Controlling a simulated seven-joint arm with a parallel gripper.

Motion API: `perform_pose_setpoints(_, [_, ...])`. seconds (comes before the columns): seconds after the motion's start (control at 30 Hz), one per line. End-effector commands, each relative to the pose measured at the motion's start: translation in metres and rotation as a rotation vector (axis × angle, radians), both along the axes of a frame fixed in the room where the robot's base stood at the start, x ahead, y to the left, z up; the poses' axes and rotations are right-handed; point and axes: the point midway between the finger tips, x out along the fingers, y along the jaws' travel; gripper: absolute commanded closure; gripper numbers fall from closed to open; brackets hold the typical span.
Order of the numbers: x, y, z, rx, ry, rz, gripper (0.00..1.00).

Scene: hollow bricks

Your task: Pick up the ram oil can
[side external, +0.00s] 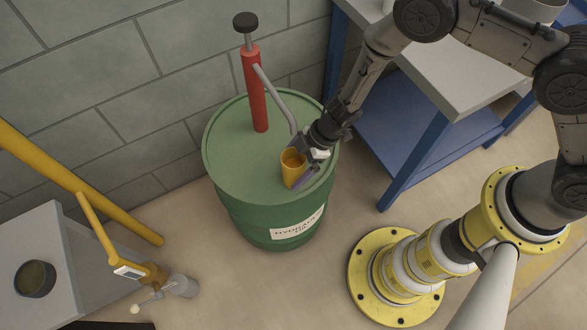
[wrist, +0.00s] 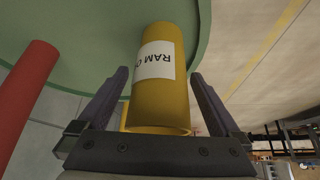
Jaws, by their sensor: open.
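The ram oil can (side external: 292,170) is a yellow, open-topped cylinder. It stands upright on the lid of a green hydraulic oil drum (side external: 235,165), near the drum's edge. In the wrist view the can (wrist: 158,95) shows a white label reading "RAM O…", upside down. My gripper (wrist: 158,95) is open, with one dark finger on each side of the can. Gaps show between the fingers and the can in the wrist view. In the side external view my gripper (side external: 304,173) is at the can, and its far finger is hidden.
A red hand pump (side external: 256,95) with a grey spout rises from the drum lid, close behind my gripper. A blue-legged bench (side external: 400,160) stands to the right. A grey block with a dark cup (side external: 35,278) and a yellow rail (side external: 85,185) are on the left.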

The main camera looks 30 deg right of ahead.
Motion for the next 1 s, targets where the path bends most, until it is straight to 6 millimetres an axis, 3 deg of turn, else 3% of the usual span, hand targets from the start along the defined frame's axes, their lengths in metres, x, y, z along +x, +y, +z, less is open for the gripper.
perform_pose_setpoints(0.1, [0.0000,-0.0001,0.0003,0.000,0.000,0.000,0.00])
perform_pose_setpoints(0.67, [0.0003,-0.0002,0.0006,0.000,-0.001,0.000,1.00])
perform_pose_setpoints(1.0, [0.0012,0.0004,0.0025,0.003,-0.003,0.000,1.00])
